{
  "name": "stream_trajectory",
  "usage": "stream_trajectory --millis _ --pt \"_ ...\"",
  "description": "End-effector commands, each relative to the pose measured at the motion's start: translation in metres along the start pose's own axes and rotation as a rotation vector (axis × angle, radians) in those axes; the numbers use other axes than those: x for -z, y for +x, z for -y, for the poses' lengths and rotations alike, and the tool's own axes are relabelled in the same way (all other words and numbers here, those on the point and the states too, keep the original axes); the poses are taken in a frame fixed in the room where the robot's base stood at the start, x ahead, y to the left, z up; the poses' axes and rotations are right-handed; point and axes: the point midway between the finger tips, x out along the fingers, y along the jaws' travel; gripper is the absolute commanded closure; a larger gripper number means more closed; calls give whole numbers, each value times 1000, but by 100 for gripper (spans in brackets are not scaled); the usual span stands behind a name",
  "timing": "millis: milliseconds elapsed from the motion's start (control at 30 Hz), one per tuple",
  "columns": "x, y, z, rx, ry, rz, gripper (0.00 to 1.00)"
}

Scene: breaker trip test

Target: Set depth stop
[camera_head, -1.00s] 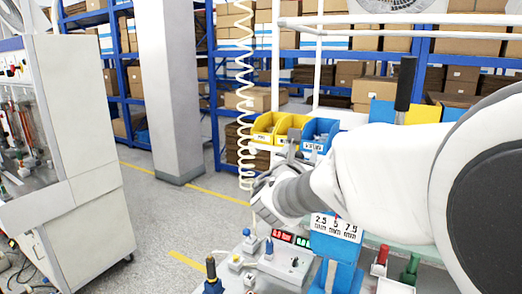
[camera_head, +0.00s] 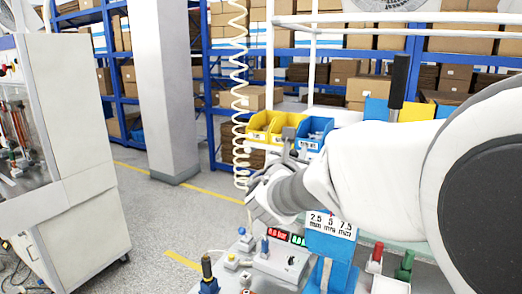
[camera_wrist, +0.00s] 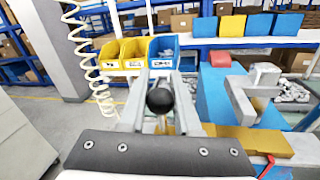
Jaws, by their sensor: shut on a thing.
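The depth scale (camera_head: 331,224) is a white plate marked 2.5, 5 and 7.5 mm on a blue stand (camera_head: 333,262) in the head view. A small red mark shows at its top edge near the 5. My gripper (camera_head: 289,140) is left of and above the scale in the head view, its jaws partly hidden by my own wrist. In the wrist view its grey fingers (camera_wrist: 160,98) are shut around a black ball knob (camera_wrist: 160,99). What the knob is fixed to is hidden behind it.
Yellow bins (camera_head: 266,127) and a blue bin (camera_head: 313,132) stand behind my gripper. A coiled hose (camera_head: 240,90) hangs at their left. In the wrist view, a blue frame with a red top (camera_wrist: 220,59) and a brass plate (camera_wrist: 250,142) are close on the right.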

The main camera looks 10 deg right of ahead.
Motion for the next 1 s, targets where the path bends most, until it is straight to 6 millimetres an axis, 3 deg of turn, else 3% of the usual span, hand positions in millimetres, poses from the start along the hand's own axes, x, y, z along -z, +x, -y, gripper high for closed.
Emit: stream_trajectory --millis 833,1000 --pt "0 0 -1 -1 0 0 100" --pt "3 3 -16 -4 0 1 100"
